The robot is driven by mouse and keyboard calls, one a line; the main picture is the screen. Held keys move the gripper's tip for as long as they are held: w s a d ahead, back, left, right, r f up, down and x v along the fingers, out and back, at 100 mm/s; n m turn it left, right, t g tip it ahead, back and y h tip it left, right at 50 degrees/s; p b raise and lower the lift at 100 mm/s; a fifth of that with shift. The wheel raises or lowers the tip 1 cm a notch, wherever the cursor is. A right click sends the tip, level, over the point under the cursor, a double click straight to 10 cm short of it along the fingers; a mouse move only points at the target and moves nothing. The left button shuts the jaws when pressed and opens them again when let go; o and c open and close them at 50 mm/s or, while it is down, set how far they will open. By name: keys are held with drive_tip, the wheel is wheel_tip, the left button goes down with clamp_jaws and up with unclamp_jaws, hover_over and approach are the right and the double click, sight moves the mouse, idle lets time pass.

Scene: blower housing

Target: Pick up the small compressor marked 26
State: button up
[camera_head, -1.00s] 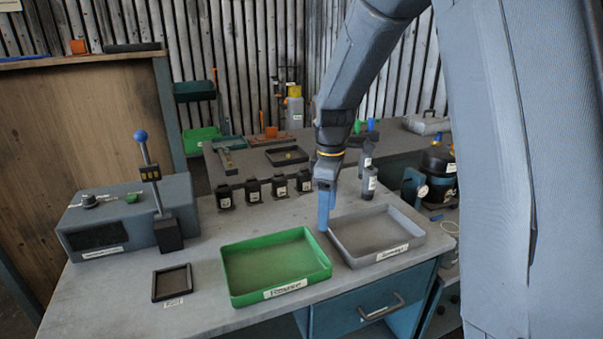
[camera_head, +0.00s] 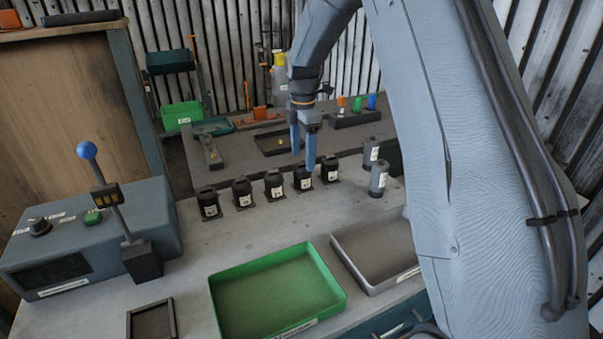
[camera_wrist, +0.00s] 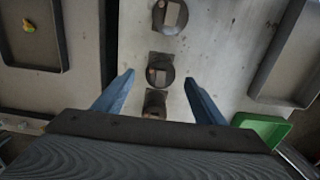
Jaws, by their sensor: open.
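Several small black compressors with white labels stand upright in a row across the bench, among them a leftmost one (camera_head: 209,204), a middle one (camera_head: 274,185) and a rightmost one (camera_head: 330,168). The label numbers are too small to read, so I cannot tell which is 26. My gripper (camera_head: 303,161) is open and empty over the right part of the row, its blue fingers pointing down. In the wrist view, a compressor (camera_wrist: 160,72) shows between the fingertips of my gripper (camera_wrist: 158,77). Another compressor (camera_wrist: 170,16) lies above it in the picture, and one (camera_wrist: 155,103) below.
Grey cylinders (camera_head: 378,180) stand right of the row. A green tray (camera_head: 335,300) and a grey tray (camera_head: 345,255) lie in front. A control box with a blue-knobbed lever (camera_head: 87,151) stands left. A dark tray (camera_head: 272,149) lies on the bench behind.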

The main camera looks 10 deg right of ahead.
sight(302, 166)
wheel_tip(302, 166, down, 2)
drive_tip(key=shift+s+a+f+p, duration=0.15)
drive_tip(key=shift+f+p, duration=0.1)
drive_tip(key=shift+p, duration=0.25)
drive_tip(key=shift+f+p, duration=1.05)
drive_tip(key=shift+f, duration=1.2)
drive_tip(key=shift+c, duration=0.5)
drive_tip(key=c, duration=1.5)
